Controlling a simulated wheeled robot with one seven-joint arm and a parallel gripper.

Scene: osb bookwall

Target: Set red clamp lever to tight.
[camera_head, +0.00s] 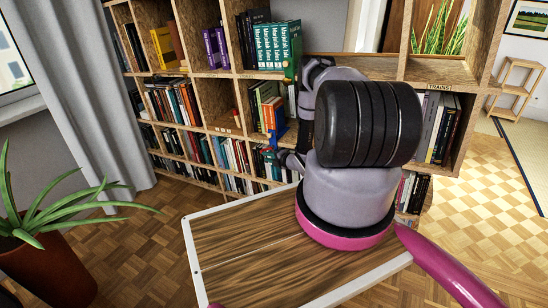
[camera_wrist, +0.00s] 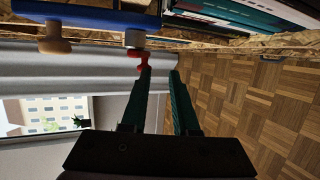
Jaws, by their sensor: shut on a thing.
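The red clamp lever (camera_wrist: 143,62) shows in the wrist view, just under the shelf edge, below a pale round knob (camera_wrist: 135,38). My gripper (camera_wrist: 160,72) is shut on the red lever, whose red part shows at the tip of the left finger. The right finger stands a little apart to the right, and the exact contact is hard to see. A long blue bar (camera_wrist: 85,15) with a wooden knob (camera_wrist: 55,38) lies at the upper left. In the head view a blue part (camera_head: 277,134) shows at the shelf by my gripper; the lever is too small to tell there.
The bookcase (camera_head: 213,101) holds several rows of books close around my gripper. A wood-topped table with a white edge (camera_head: 188,246) shows at the front. A potted plant (camera_head: 45,270) and a curtain (camera_head: 70,90) stand at the left. Parquet floor is open at the right.

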